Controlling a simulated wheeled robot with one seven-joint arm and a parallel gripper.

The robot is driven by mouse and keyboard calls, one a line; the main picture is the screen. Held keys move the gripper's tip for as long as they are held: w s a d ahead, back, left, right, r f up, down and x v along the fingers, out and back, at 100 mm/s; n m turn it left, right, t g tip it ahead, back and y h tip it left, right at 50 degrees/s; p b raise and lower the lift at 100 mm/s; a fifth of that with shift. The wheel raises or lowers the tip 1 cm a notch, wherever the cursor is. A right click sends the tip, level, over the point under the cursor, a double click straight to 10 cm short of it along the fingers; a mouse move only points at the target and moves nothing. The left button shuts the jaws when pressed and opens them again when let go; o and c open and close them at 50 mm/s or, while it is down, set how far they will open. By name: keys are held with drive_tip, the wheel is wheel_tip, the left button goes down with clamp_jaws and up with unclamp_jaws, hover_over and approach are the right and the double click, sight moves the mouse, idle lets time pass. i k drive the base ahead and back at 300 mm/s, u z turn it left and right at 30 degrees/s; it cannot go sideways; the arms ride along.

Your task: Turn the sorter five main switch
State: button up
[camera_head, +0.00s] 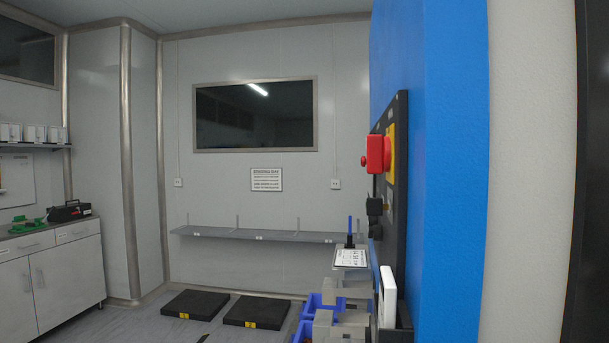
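A blue cabinet (440,160) stands close on the right, with a dark control panel (397,210) seen nearly edge-on. A red switch (377,154) sticks out to the left from a yellow plate (391,150) on the panel's upper part. Its exact turn position cannot be told from this angle. Two small black knobs or buttons (374,206) sit below it. My gripper is not in view, and nothing is seen touching the switch.
Below the panel are a white flat device (387,290), grey blocks (345,294) and blue bins (312,305). A wall shelf (258,235) runs behind. Two black floor platforms (195,303) lie by the back wall. A white cabinet (50,275) stands left.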

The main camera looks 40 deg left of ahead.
sight(378, 147)
drive_tip(key=u, duration=0.45)
drive_tip(key=k, duration=1.5)
drive_tip(key=u, duration=0.5)
drive_tip(key=i, duration=1.05)
